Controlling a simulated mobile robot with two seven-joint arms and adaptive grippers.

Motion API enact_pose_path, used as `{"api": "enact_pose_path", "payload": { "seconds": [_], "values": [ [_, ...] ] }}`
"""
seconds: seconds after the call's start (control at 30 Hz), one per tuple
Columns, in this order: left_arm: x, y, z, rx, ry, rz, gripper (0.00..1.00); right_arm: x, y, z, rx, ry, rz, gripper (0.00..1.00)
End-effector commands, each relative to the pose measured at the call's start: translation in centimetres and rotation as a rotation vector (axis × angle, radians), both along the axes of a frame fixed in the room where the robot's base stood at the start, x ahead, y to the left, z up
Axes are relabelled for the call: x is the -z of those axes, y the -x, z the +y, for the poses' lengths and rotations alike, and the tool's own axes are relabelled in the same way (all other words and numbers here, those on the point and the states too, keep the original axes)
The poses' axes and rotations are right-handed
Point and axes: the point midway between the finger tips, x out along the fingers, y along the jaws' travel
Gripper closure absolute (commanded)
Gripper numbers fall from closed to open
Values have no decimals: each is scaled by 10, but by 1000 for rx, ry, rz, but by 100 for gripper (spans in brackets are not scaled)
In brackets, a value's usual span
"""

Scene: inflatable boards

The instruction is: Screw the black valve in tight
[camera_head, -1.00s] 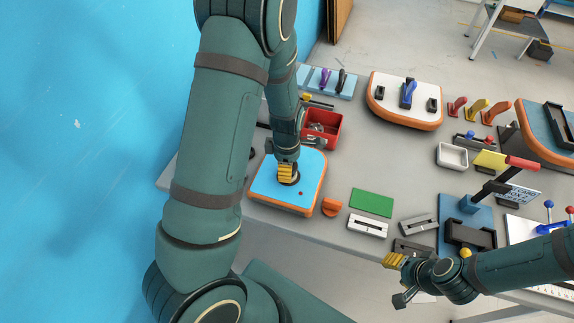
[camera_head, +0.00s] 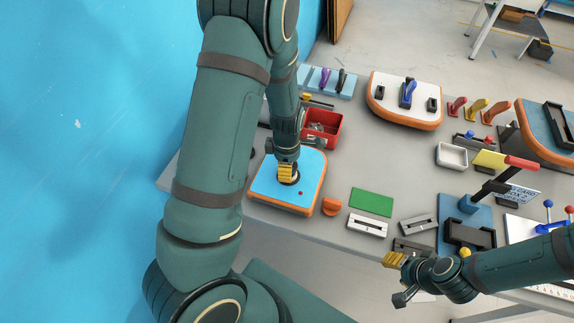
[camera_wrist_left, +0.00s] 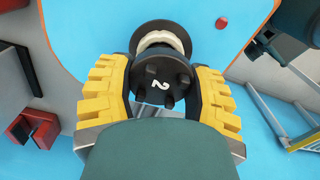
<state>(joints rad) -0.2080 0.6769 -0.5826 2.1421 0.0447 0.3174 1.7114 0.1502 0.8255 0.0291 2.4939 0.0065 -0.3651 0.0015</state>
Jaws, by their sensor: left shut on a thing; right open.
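The black valve (camera_wrist_left: 163,82), marked with a white "2", stands at a blue-topped board with an orange edge (camera_head: 261,189). My left gripper (camera_head: 286,174) points down at the board, and its yellow fingers (camera_wrist_left: 162,98) are shut on the valve from both sides in the left wrist view. A white ring (camera_wrist_left: 162,40) shows between the valve's cap and the dark round seat at the board. The head view mostly hides the valve behind the fingers. My right gripper (camera_head: 398,279) is open and empty near the table's front edge.
A red bin (camera_head: 323,128) stands just behind the blue board. An orange piece (camera_head: 331,206), a green plate (camera_head: 371,202) and a light grey block (camera_head: 367,226) lie to its right. A white-topped board (camera_head: 404,100) stands farther back.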

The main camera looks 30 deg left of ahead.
Motion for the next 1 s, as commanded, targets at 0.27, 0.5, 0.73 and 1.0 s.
{"api": "enact_pose_path", "payload": {
  "seconds": [0.27,0.5,0.73,1.0],
  "values": [
    [0,0,0,1,0,0,78,-2,0,0,0,0,0,53],
    [1,0,0,1,0,0,78,-2,0,0,0,0,0,53],
    [6,0,0,0,0,0,78,2,0,0,0,0,0,53],
    [12,0,0,0,0,0,78,6,0,0,0,0,0,53]
  ]
}}
